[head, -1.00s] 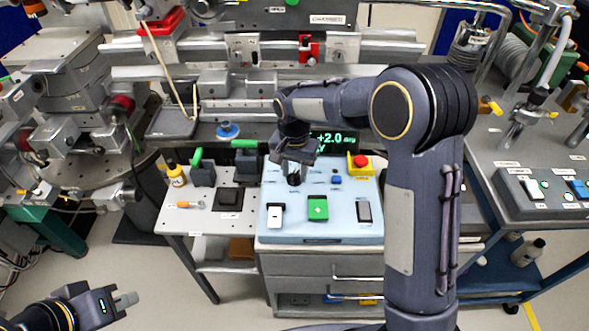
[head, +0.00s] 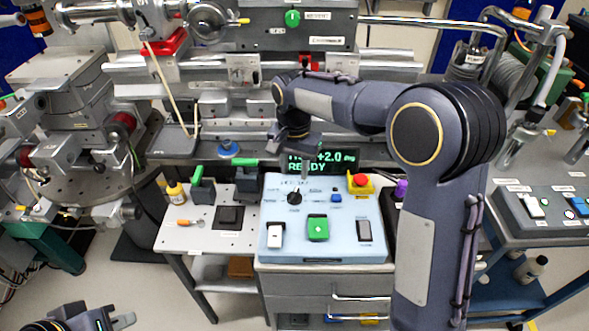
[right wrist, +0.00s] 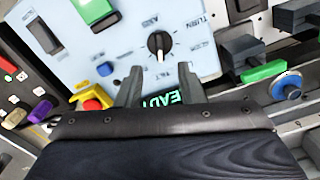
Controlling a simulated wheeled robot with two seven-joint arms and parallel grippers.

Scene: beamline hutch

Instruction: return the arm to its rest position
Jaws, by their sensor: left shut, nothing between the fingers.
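My right arm reaches in from the right over the pale blue control box (head: 345,205). My right gripper (head: 304,170) hangs above and behind the black knob (head: 295,198), apart from it. In the right wrist view its two fingers (right wrist: 160,82) stand apart with nothing between them, and the knob (right wrist: 160,43) shows beyond their tips. My left gripper (head: 124,320) is shut and empty at the bottom left, partly cut off by the frame edge. The display (head: 322,161) behind the box reads +2.0 and READY, partly covered by my right gripper.
The box also carries a green switch (head: 318,228) and a red emergency button (head: 360,181). Rails and metal stages fill the back. Floor is clear at front left.

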